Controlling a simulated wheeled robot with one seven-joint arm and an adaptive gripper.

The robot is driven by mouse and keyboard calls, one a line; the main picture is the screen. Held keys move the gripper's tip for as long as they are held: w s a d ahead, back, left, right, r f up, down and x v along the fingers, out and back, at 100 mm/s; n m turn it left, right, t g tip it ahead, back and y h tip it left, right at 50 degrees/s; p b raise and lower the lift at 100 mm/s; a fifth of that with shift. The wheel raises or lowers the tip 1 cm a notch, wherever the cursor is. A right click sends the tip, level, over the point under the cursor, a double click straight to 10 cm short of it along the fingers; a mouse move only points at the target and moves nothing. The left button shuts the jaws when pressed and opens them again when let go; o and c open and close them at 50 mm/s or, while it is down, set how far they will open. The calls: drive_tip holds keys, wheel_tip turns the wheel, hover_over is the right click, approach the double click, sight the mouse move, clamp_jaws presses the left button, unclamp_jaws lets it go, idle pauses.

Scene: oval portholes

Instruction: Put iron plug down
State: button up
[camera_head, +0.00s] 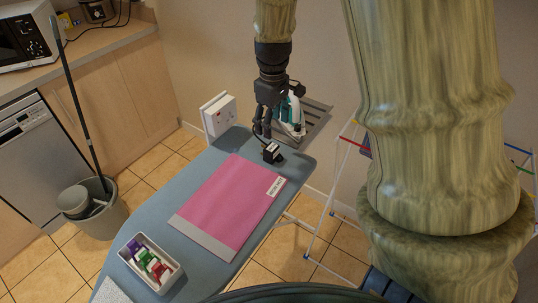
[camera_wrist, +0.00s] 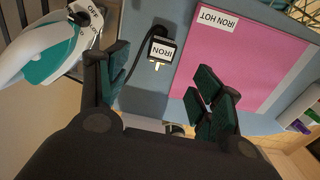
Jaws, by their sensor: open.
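The iron plug (camera_head: 271,153) is black with a white label and lies on the blue-grey ironing board (camera_head: 180,210) near its far end. In the wrist view the plug (camera_wrist: 160,50) reads "IRON", has its cord attached, and rests on the board between my finger pads in the picture, apart from both. My gripper (camera_head: 264,130) is open and empty, just above and left of the plug. It also shows in the wrist view (camera_wrist: 160,95). The white and teal iron (camera_head: 291,115) stands on the metal rest at the board's end, beside my gripper.
A pink mat (camera_head: 230,200) labelled "IRON HOT" covers the board's middle. A white tray (camera_head: 151,262) with coloured items sits at the near end. A wall socket box (camera_head: 218,115) is behind. A bucket with a mop (camera_head: 92,205) and a drying rack (camera_head: 335,190) stand on either side.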

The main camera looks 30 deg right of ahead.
sight(269, 145)
drive_tip(key=f, duration=0.4)
drive_tip(key=shift+w+a+p, duration=0.2)
drive_tip(key=shift+a+p, duration=0.05)
drive_tip(key=shift+p, duration=0.15)
drive_tip(key=shift+w+f+p, duration=0.2)
drive_tip(key=shift+f+p, duration=0.8)
drive_tip(key=shift+f, duration=2.3)
drive_tip(key=c, duration=1.2)
drive_tip(key=shift+r, duration=0.15)
